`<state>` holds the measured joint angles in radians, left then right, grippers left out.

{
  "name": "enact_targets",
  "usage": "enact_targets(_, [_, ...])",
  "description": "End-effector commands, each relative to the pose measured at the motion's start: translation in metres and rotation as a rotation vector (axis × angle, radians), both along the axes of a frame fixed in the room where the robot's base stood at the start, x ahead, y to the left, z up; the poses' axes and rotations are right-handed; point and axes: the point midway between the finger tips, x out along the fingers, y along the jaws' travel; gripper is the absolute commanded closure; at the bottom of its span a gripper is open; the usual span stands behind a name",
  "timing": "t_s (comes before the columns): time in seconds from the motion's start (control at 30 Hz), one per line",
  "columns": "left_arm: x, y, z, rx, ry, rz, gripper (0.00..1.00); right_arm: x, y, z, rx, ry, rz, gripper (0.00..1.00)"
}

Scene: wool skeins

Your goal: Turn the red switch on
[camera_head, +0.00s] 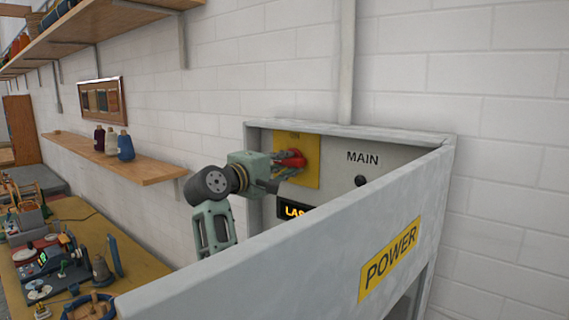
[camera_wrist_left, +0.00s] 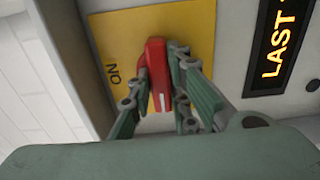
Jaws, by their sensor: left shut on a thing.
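The red switch (camera_head: 290,158) sits on a yellow plate (camera_head: 312,172) inside the grey power cabinet (camera_head: 262,135). My left gripper (camera_head: 284,165) reaches into the cabinet from the left and is shut on the switch. In the left wrist view the red switch (camera_wrist_left: 156,75) is between the green fingers of my left gripper (camera_wrist_left: 158,95), and a white line shows on it. The word ON stands on the yellow plate (camera_wrist_left: 115,30), to the left of the switch in that view. The fingers hide part of the switch. My right gripper is in neither view.
The cabinet's open door (camera_head: 330,255), marked POWER, stands in front of the panel. A MAIN label, a black knob (camera_head: 361,180) and a lit display (camera_head: 293,211) are beside the switch. A wooden shelf (camera_head: 150,172) with yarn cones and a cluttered workbench (camera_head: 140,262) are at left.

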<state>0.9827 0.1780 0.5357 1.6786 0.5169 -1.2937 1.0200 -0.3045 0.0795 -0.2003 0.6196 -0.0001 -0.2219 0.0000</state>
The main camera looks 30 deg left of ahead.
Motion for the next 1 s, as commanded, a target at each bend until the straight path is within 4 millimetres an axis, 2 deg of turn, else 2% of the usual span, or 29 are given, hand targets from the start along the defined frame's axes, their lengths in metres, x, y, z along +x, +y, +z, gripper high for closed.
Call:
enact_targets(0.33, [0.0, 0.0, -0.002, 0.013, 0.003, 0.0, 1.0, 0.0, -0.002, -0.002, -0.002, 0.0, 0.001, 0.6])
enact_targets(0.53, [0.0, 0.001, -0.003, 0.085, -0.003, 0.001, 1.0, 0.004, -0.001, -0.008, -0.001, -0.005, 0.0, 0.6])
enact_targets(1.0, [0.0, 0.002, -0.005, 0.483, -0.032, 0.002, 1.0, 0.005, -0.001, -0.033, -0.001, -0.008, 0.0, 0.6])
